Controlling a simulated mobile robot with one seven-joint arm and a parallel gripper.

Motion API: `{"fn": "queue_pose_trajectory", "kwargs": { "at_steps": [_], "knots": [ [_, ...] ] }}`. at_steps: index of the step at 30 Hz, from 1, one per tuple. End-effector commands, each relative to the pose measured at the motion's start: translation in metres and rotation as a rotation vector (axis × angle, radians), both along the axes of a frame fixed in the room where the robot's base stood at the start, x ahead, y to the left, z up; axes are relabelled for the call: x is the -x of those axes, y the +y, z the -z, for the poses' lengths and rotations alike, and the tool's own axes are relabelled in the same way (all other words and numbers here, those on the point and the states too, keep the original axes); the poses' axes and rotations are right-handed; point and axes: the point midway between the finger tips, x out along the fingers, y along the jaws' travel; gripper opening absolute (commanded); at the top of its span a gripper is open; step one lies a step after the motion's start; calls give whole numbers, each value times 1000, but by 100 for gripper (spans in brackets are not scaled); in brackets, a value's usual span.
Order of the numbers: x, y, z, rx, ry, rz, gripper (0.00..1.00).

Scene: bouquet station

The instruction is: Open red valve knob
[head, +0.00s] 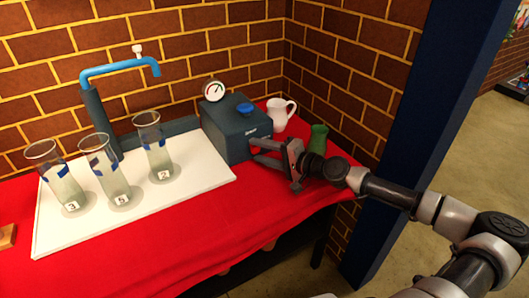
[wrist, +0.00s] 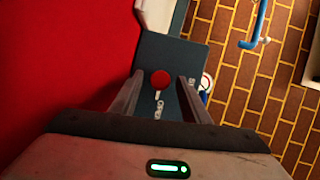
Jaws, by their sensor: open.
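The red valve knob (wrist: 160,78) is a round red disc on the front of a dark blue-grey box, seen in the wrist view. The box (head: 228,130) stands on the table in the head view, with a gauge and a blue knob (head: 245,109) on top. My gripper (head: 253,151) is at the box's front face with its fingers open. In the wrist view the fingers lie one on each side of the red knob, with visible gaps. In the head view the red knob is hidden or too small to make out.
Several numbered glass cylinders (head: 108,170) stand on a white board (head: 200,180) under a blue spout (head: 120,67). A white pitcher (head: 277,115) and a green vase (head: 318,139) stand behind my gripper. A brick wall (head: 220,45) closes the back of the red-covered table (head: 180,235).

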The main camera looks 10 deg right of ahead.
Motion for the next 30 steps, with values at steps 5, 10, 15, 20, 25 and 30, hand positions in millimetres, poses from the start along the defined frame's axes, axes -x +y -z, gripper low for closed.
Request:
{"fn": "queue_pose_trajectory", "kwargs": {
  "at_steps": [5, 10, 15, 20, 25, 30],
  "knots": [
    [9, -11, -4, 0, -2, 5, 42],
    [35, -34, -12, -1, -1, 7, 42],
    [67, -61, -20, -2, -1, 7, 42],
    [95, -85, -27, -1, 0, 6, 42],
    [117, -102, -31, 0, 1, 3, 42],
    [128, -110, -33, -1, 1, 0, 42]
  ]
}}
